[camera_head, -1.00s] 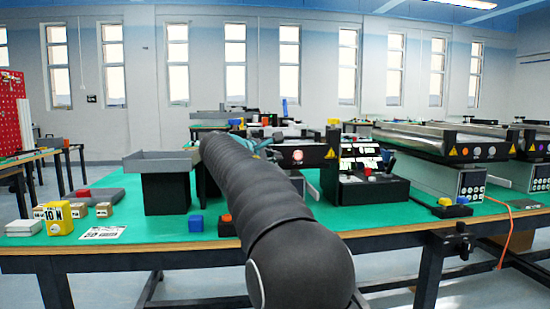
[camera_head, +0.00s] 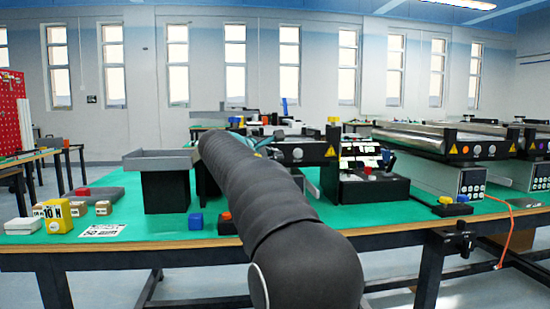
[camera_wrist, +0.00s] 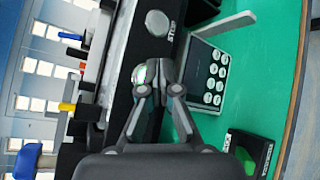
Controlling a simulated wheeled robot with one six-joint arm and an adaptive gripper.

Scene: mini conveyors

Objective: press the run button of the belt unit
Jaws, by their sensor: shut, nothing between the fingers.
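The belt unit (camera_head: 312,153) stands behind and right of my arm in the head view, its dark end face showing a round button (camera_head: 297,153). In the wrist view its black side panel (camera_wrist: 122,62) carries a round silver button (camera_wrist: 157,22) beside a STOP label. A second round, greenish metallic button (camera_wrist: 139,76) lies partly behind my fingers. My gripper (camera_wrist: 158,70) is shut and empty, its fingertips overlapping that second button's edge. I cannot tell if they touch it. In the head view my arm hides most of the gripper.
A keypad panel (camera_wrist: 209,73) and a black box with a green button (camera_wrist: 248,158) are close to my gripper. In the head view a grey tray (camera_head: 160,158) on a black stand is left of my arm. A blue block (camera_head: 195,221) lies near the table's front edge.

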